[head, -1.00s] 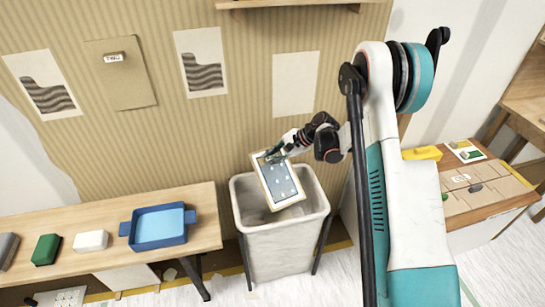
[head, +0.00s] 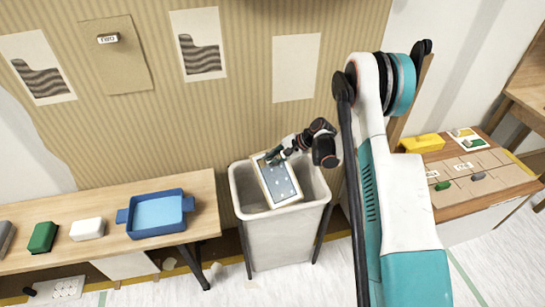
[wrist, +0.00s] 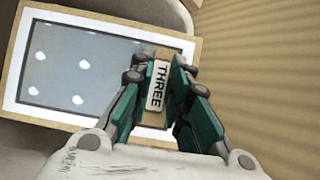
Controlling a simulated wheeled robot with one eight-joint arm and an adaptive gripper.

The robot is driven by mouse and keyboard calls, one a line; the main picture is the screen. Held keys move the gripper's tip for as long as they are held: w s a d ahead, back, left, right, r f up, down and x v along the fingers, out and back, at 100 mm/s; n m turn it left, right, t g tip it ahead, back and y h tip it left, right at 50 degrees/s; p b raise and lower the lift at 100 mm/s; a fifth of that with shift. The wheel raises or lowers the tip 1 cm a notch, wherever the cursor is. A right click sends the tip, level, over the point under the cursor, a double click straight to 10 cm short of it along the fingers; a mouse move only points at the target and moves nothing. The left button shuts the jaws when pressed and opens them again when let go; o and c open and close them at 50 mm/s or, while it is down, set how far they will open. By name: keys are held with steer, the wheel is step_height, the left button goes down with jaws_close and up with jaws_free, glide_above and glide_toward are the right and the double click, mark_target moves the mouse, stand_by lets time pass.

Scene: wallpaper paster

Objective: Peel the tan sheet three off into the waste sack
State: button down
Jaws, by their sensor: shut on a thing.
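The sack is pale and open-topped in a dark-legged stand. In the wrist view my gripper (wrist: 160,66) has its teal fingers on both sides of the tab labelled THREE (wrist: 158,86), with the sheet (wrist: 75,65) beyond.
A left bench carries a blue tray (head: 157,230) and blocks. A right bench (head: 475,178) holds a yellow block (head: 422,143).

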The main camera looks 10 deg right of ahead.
steer(key=c, duration=1.4)
jaws_free()
steer(key=shift+c, duration=0.2)
steer(key=v, duration=1.2)
steer(key=shift+f, duration=0.1)
